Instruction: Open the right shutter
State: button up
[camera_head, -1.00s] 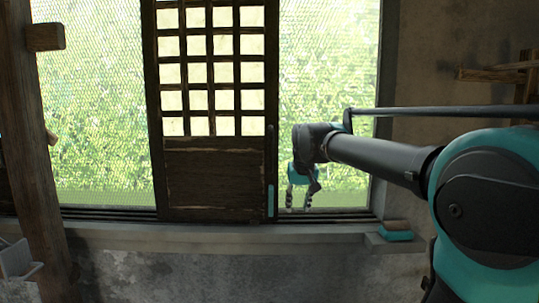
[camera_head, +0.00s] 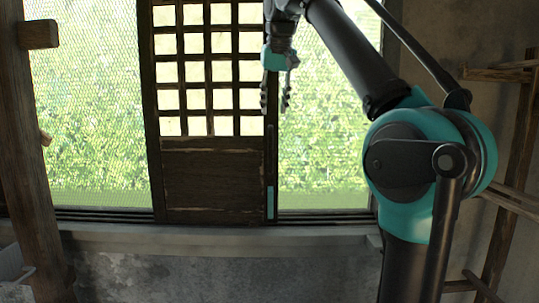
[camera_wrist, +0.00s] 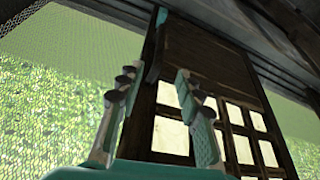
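A dark wooden shutter (camera_head: 213,180) with a lattice upper part and a solid lower panel stands upright in the middle of the window. A teal strip (camera_head: 271,202) runs low on its right edge. My gripper (camera_head: 275,109) points down at the shutter's right edge, at lattice height and above the strip. Its two fingers are apart with nothing between them. I cannot tell whether a finger touches the shutter.
Green mesh window areas lie left (camera_head: 95,120) and right (camera_head: 325,140) of the shutter. A grey sill (camera_head: 210,238) runs below. A wooden post (camera_head: 28,160) stands at the left, and a wooden rack (camera_head: 505,220) at the right by the wall.

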aim_at(270, 154)
jog(key=x, duration=1.7)
jog(key=shift+w+f, duration=0.1)
jog(key=shift+f, duration=0.05)
jog(key=shift+a, duration=0.1)
grip_shut()
